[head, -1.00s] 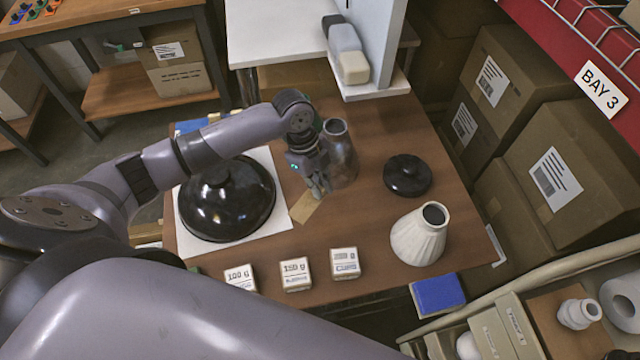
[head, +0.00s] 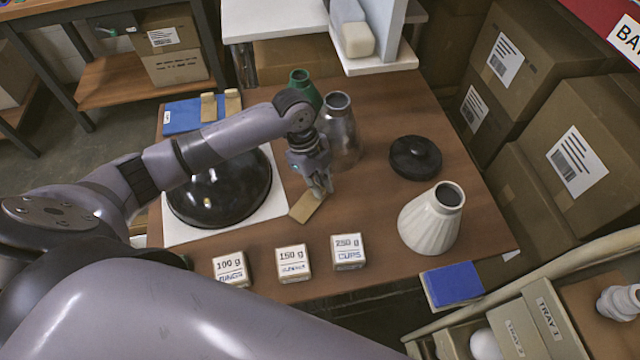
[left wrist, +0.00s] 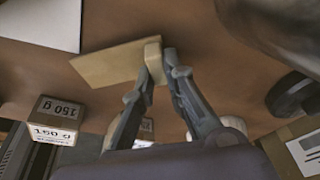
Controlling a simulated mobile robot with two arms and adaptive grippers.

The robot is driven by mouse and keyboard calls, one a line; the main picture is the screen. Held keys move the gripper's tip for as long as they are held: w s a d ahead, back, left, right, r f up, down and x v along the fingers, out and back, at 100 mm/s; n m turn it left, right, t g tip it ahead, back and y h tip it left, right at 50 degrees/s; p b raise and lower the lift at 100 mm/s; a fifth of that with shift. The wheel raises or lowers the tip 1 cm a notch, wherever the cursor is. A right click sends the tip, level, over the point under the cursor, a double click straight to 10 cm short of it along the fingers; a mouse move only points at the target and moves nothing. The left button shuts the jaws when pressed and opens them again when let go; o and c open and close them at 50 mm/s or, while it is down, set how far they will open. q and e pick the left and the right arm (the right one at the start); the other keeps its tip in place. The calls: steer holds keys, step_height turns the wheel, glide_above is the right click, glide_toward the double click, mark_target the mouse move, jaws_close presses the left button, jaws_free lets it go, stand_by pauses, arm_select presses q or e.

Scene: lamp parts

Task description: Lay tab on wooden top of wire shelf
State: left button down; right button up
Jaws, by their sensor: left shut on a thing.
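The tab (head: 306,207) is a flat tan strip with a raised block at one end. My left gripper (head: 320,188) points down at it over the brown table. In the left wrist view the left gripper (left wrist: 162,62) has its fingers on either side of the raised block of the tab (left wrist: 105,65), shut on it. The tab lies at table level; I cannot tell if it is clear of the surface. I cannot make out a wire shelf with a wooden top for certain. My right gripper is not in view.
A clear glass bottle (head: 339,135) stands close behind the gripper, and a black dome (head: 222,195) on a white sheet lies to its left. Labelled boxes (head: 293,263) stand in front. A white ribbed shade (head: 430,220) and black lid (head: 415,157) are to the right.

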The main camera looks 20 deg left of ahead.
arm_select(q)
steer(key=c, duration=1.5)
jaws_free()
steer(key=shift+c, duration=0.2)
